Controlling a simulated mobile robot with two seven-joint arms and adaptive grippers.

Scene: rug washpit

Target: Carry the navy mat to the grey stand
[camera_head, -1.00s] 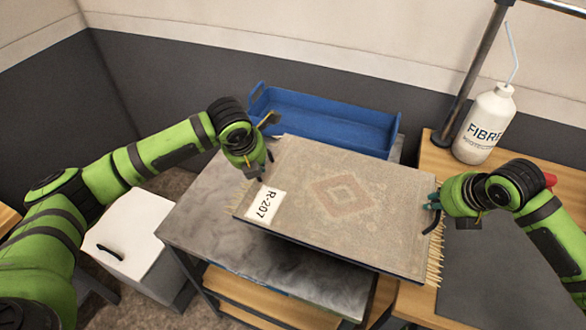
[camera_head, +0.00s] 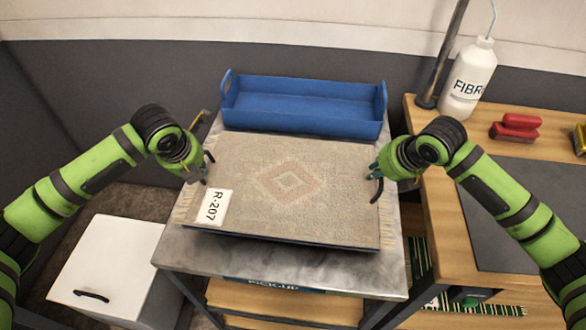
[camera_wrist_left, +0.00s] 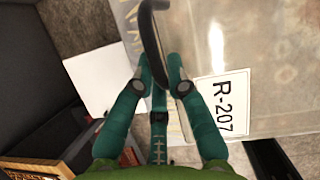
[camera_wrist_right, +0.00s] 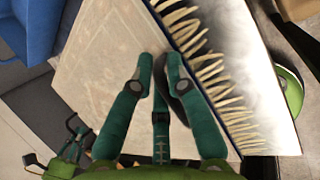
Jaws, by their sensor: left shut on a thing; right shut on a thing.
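The navy mat (camera_head: 290,241) shows as a thin dark edge under a beige, fringed rug (camera_head: 300,212) with a white R-207 label; the rug hides the rest. They lie flat over the grey stand (camera_head: 250,262), whose front reads PICK-UP. I cannot tell whether the mat touches the top. My left gripper (camera_head: 206,168) is shut on a black handle at the mat's left side, also seen in the left wrist view (camera_wrist_left: 158,70). My right gripper (camera_head: 374,174) is shut on the handle at the right side, beside the fringe in the right wrist view (camera_wrist_right: 160,75).
A blue tray (camera_head: 300,122) stands just behind the rug. A white lidded box (camera_head: 105,260) stands low at the left. Bare grey top shows in front.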

